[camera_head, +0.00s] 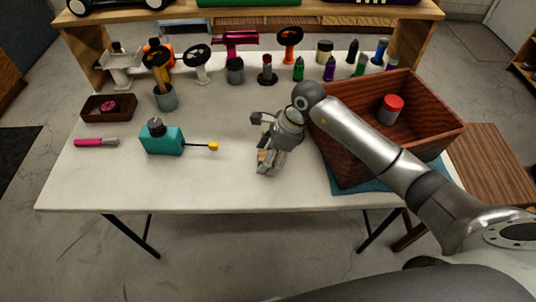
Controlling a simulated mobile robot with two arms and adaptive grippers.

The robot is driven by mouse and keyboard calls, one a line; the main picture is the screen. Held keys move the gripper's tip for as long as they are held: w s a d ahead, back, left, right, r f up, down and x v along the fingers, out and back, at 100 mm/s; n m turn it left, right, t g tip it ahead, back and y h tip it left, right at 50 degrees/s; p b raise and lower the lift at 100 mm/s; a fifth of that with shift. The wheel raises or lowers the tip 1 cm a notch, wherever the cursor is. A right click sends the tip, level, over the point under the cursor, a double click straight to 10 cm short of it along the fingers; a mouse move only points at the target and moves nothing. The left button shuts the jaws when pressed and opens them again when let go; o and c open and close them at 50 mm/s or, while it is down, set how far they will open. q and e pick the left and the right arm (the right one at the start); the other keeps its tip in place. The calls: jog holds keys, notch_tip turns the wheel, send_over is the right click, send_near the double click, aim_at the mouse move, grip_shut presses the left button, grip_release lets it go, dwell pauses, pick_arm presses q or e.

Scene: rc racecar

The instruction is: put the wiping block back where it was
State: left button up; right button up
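My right arm comes in from the right, and its gripper (266,168) points down low over the middle of the white table, left of the wooden crate. A small tan-brown block (263,156), which looks like the wiping block, shows between its fingers; they partly hide it. I cannot tell whether the block touches the table. My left gripper is not in view.
The wooden crate (355,165) holds a red-capped jar (390,109) and stands on a blue cloth (347,187). A teal bottle (162,140) with a yellow-tipped nozzle lies left. A pink marker (96,142) and small brown tray (97,116) are farther left. Several tools and bottles line the back.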

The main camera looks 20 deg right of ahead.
jog(key=v, duration=1.2)
